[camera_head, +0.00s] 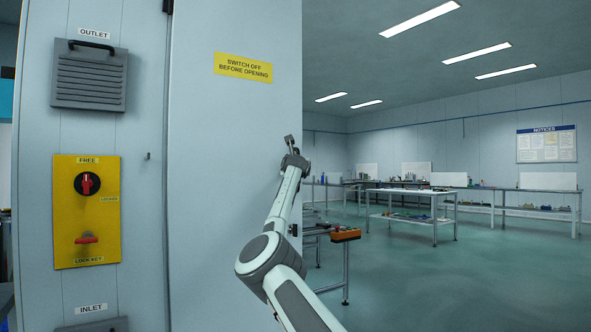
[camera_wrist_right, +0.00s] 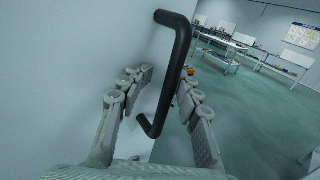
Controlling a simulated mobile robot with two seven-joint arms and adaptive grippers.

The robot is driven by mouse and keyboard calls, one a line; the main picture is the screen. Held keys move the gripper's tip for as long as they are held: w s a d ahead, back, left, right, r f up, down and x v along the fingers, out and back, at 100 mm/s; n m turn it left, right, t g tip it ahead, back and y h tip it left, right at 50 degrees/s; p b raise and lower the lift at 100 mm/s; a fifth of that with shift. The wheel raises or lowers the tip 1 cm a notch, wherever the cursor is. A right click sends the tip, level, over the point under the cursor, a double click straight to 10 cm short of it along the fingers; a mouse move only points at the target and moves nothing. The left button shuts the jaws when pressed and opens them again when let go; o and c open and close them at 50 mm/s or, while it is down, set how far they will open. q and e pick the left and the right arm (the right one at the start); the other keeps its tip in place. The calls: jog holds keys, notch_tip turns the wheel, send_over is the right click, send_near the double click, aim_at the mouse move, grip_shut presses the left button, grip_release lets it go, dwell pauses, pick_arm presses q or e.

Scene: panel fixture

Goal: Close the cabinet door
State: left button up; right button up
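The cabinet door (camera_head: 225,160) is a pale blue-grey panel with a yellow "SWITCH OFF BEFORE OPENING" label (camera_head: 243,67). A dark upright gap separates it from the fixed panel on the left. How far it stands open is not clear; no interior shows. My right gripper (camera_head: 291,146) is at the door's right edge in the head view. In the right wrist view, its open fingers (camera_wrist_right: 163,78) lie on either side of a black bar handle (camera_wrist_right: 172,78) beside the pale door surface. Whether they touch the handle is unclear. My left gripper is not in view.
The fixed panel carries an outlet vent (camera_head: 90,78), a yellow plate (camera_head: 87,235) with a red-and-black rotary switch (camera_head: 87,184), and a small hook (camera_head: 147,156). A bench with an orange box (camera_head: 345,235) stands behind my right arm. Open floor (camera_head: 450,285) lies to the right.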

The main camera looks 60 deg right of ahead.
jog(key=shift+s, duration=0.25)
jog(key=shift+s+a, duration=0.15)
jog(key=v, duration=1.1)
jog(key=shift+a, duration=0.25)
